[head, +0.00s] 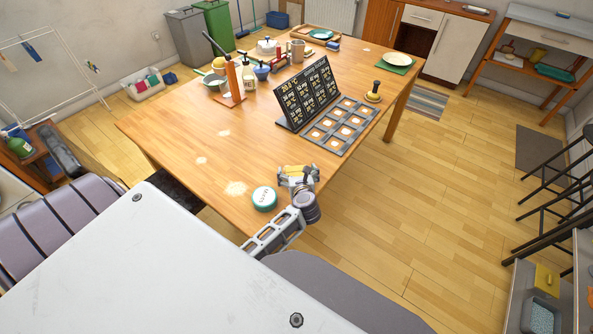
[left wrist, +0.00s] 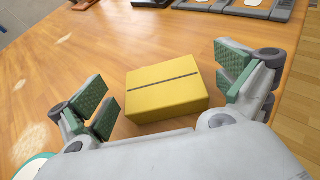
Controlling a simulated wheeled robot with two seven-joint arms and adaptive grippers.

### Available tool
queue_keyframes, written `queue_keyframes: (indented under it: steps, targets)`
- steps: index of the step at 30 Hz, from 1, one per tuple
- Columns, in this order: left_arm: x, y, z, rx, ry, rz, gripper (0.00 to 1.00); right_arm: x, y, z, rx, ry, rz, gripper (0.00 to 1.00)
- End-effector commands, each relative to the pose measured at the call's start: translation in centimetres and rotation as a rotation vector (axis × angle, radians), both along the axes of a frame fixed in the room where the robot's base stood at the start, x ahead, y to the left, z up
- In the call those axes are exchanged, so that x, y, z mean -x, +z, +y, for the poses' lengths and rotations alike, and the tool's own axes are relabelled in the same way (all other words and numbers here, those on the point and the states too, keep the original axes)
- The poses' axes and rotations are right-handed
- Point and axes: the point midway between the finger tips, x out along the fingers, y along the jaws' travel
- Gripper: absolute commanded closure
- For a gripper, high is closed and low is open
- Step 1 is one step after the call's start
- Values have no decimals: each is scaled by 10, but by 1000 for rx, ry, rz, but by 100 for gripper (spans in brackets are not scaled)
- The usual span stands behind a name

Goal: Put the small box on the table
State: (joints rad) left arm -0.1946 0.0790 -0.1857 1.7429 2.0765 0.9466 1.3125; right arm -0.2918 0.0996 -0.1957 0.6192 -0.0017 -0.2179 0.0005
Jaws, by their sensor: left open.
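The small box is a yellow carton with a dark stripe across its top. In the left wrist view the small box (left wrist: 167,92) sits on the wooden table (left wrist: 150,45), between and just ahead of the open fingers. My left gripper (left wrist: 170,95) is open, with green pads apart on both sides of the box and a gap on each side. In the head view my left gripper (head: 298,172) is over the near right edge of the table (head: 200,130), and the box (head: 297,170) is partly hidden by it. My right gripper is in neither view.
A dark menu board (head: 308,95) and a grey compartment tray (head: 340,126) stand farther back. The table's middle left is clear.

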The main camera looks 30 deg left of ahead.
Motion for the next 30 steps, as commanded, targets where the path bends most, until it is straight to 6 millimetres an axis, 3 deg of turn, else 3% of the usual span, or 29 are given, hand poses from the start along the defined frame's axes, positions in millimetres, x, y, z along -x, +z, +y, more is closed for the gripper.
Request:
queue_keyframes:
  steps: [21, 30]
  targets:
    - [61, 33, -52, 2, 1, 0, 0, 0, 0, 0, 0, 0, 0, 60]
    - [73, 40, -61, 0, 1, 0, 0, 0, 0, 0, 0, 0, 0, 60]
